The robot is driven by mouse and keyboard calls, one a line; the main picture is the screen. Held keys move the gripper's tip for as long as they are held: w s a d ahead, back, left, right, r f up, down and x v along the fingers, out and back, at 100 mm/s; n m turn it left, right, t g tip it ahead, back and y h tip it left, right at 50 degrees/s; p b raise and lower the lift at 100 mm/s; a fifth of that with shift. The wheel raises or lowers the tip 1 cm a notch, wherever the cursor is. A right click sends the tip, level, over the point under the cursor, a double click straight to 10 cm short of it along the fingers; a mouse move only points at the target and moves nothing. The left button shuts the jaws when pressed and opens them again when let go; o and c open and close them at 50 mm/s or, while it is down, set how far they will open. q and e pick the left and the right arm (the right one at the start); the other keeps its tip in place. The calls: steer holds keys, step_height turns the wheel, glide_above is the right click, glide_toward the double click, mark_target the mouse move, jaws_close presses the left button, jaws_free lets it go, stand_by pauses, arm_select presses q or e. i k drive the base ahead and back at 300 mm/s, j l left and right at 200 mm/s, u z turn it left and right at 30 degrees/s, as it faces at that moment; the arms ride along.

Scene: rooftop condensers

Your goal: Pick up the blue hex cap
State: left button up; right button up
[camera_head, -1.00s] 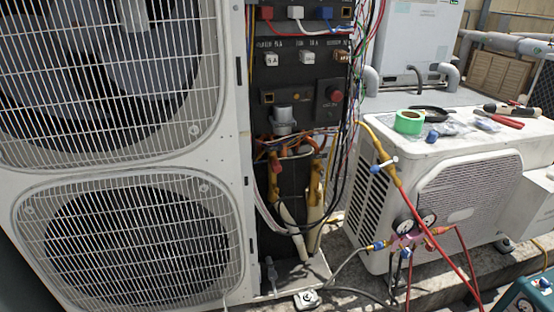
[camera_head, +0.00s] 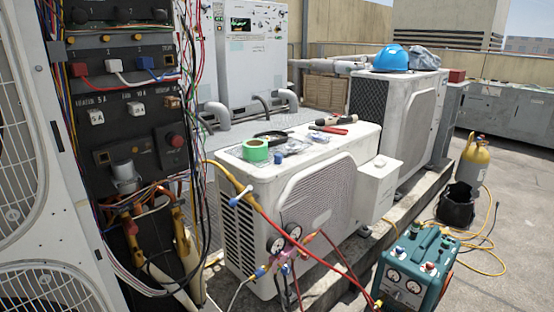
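The blue hex cap (camera_head: 278,157) appears as a small dark-blue piece on top of the low white condenser unit (camera_head: 243,178), near its front edge. It lies just right of a green tape roll (camera_head: 255,150) and beside a small clear plastic bag (camera_head: 296,146). It is small in the view, so its hex shape is not clear. Neither of my grippers is in view.
Black-and-red hand tools (camera_head: 335,122) and a black ring-like item (camera_head: 270,135) lie on the same top. A manifold gauge set (camera_head: 285,240) with hoses hangs before the unit. A teal machine (camera_head: 417,268) stands front right. An open wiring panel (camera_head: 125,120) is at left.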

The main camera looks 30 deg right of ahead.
mark_target(278, 157)
steer(key=i+l+u, duration=0.1)
steer(key=i+l, duration=0.45)
steer(key=i, duration=0.15)
steer(key=i+l, duration=0.1)
steer(key=l, duration=0.2)
